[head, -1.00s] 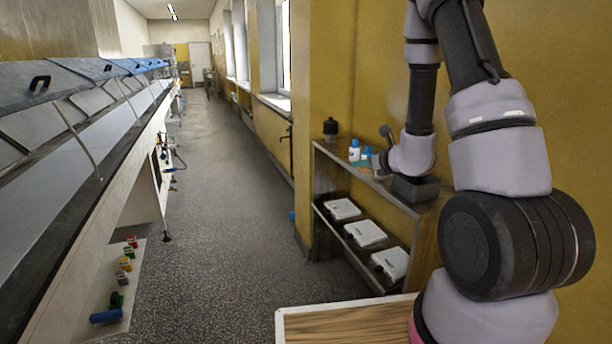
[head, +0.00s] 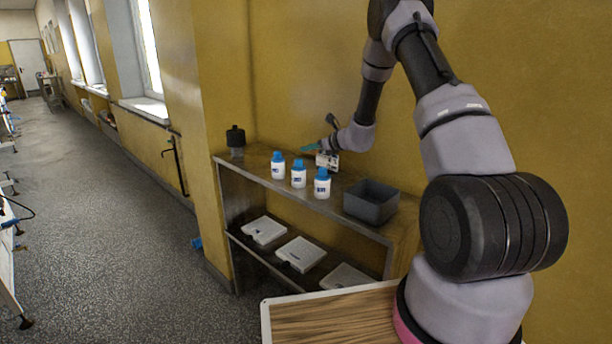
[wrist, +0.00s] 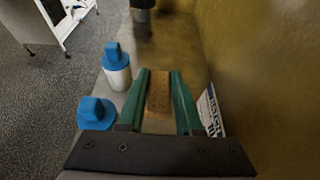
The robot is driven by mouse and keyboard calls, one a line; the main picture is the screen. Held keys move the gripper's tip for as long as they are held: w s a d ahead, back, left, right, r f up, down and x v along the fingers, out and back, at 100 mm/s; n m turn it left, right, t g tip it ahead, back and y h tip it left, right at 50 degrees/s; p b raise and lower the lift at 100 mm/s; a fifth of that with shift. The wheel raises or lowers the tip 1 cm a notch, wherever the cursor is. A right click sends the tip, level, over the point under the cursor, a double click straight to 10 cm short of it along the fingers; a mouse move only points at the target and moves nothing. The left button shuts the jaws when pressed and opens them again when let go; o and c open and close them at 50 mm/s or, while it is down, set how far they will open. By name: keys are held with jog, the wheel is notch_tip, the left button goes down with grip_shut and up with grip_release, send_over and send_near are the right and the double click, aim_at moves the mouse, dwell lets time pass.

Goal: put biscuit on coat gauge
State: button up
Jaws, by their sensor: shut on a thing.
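My gripper (wrist: 160,76) has its two green fingers closed on the sides of a brown, oblong biscuit (wrist: 158,98) in the wrist view. In the head view my gripper (head: 309,148) is small, above the wall-side shelf top, pointing left; the biscuit cannot be made out there. A dark, black-topped device (head: 235,141) stands at the far left end of the shelf top, and its lower part shows at the top of the wrist view (wrist: 142,14). It may be the coat gauge, but I cannot tell for certain.
Blue-capped white bottles (head: 298,174) stand along the shelf's front edge, close to my gripper's left in the wrist view (wrist: 117,70). A printed white card (head: 327,161) stands near the wall. A grey bin (head: 371,201) is at right. White cases (head: 299,254) lie on the lower shelf.

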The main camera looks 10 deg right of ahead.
aim_at(309, 177)
notch_tip(309, 177, down, 10)
jog(key=shift+w+a+r, duration=0.1)
jog(key=shift+a, duration=0.05)
dwell(0.3)
jog(key=o, duration=0.6)
jog(key=shift+c, duration=0.2)
jog(key=o, duration=0.4)
